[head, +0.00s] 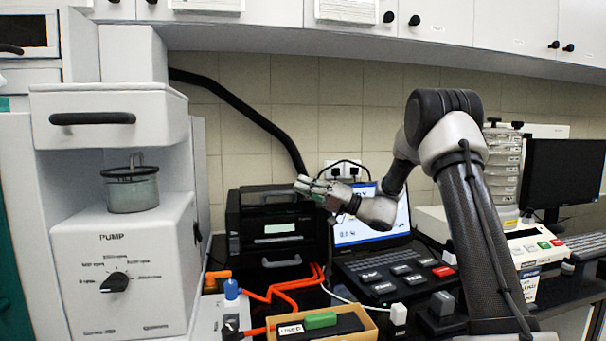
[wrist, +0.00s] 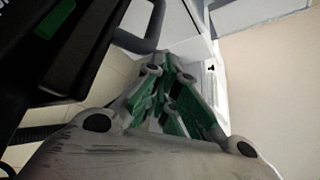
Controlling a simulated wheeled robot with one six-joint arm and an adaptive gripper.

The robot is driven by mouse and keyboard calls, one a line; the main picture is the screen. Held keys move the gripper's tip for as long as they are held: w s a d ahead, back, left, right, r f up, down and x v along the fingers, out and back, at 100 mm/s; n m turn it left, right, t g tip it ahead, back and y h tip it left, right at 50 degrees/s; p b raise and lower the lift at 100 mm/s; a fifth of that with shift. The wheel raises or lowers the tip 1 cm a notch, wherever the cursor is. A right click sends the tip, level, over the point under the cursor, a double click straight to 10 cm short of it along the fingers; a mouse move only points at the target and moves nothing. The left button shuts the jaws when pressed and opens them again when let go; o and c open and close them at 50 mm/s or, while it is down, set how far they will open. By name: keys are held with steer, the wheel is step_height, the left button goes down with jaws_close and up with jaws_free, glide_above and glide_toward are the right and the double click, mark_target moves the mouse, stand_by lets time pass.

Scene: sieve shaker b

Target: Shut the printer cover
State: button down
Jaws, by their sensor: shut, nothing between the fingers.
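The black printer (head: 272,232) stands on the bench left of the laptop. Its top cover (head: 265,194) looks lowered or nearly so, but I cannot tell whether it is fully shut. My gripper (head: 303,184) is at the upper right edge of the printer, pointing left, and seems close to the cover; contact cannot be told. In the wrist view my gripper (wrist: 165,72) has its green-sided fingers drawn together with nothing between them. A dark body with a green strip fills the upper left of the wrist view, probably part of the printer.
An open laptop (head: 372,222) stands right of the printer, behind my arm. A white pump unit (head: 125,265) stands at the left. A tray (head: 369,321), orange cables (head: 290,287) and a sieve stack (head: 503,170) crowd the bench. Wall cupboards (head: 350,40) hang above.

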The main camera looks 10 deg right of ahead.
steer(key=shift+s+f, duration=0.25)
steer(key=shift+f, duration=0.7)
